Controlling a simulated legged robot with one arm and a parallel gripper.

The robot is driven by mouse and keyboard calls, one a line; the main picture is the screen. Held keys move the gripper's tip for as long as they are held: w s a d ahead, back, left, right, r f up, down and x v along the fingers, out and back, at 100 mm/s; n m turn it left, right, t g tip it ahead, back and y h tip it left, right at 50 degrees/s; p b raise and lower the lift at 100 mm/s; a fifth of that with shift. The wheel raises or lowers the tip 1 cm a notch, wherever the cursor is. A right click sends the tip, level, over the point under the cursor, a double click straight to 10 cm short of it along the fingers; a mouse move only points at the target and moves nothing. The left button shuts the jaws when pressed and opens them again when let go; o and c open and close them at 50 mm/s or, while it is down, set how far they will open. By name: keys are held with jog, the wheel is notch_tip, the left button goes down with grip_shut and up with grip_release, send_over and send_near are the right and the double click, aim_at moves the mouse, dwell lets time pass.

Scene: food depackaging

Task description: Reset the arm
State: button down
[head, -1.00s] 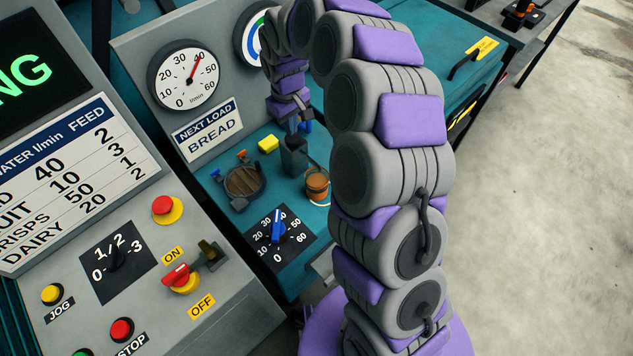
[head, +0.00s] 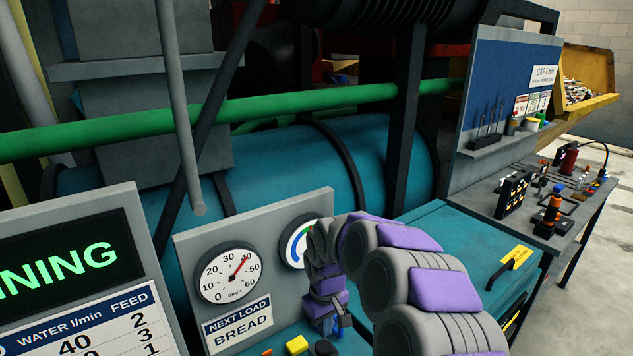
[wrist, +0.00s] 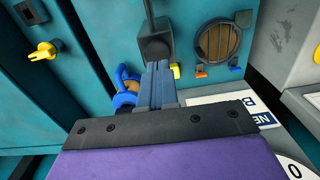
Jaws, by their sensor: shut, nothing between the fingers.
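My purple-and-grey arm curves down to the teal control panel (head: 255,346) at the bottom of the head view. My gripper (head: 338,326) hangs over this panel, below the green-and-blue round gauge (head: 297,245); its tips are hard to make out there. In the wrist view my gripper (wrist: 160,70) is shut and empty, its two blue-grey fingers together. A dark block on a rod (wrist: 155,44) stands just beyond the fingertips; I cannot tell whether they touch. A blue ring-shaped part (wrist: 125,88) is beside the fingers on the left.
In the head view a flow dial (head: 229,275) reads about 40, above a BREAD sign (head: 239,327). A cluttered workbench (head: 585,205) stands right.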

jog(key=s+d+r+m, duration=0.1)
jog(key=s+d+r, duration=0.3)
jog(key=s, duration=0.5)
jog(key=s+d+r+m, duration=0.1)
jog(key=s+d+r, duration=0.1)
jog(key=s+r, duration=0.55)
jog(key=s+d+f+m, duration=0.1)
jog(key=s+d+m, duration=0.1)
jog(key=s, duration=0.8)
jog(key=s+d+f+m+g, duration=0.1)
jog(key=s+d+m, duration=0.1)
jog(key=s, duration=0.9)
jog(key=shift+s+d+m+g, duration=0.15)
jog(key=shift+d+m+g, duration=0.15)
jog(key=shift+d, duration=0.25)
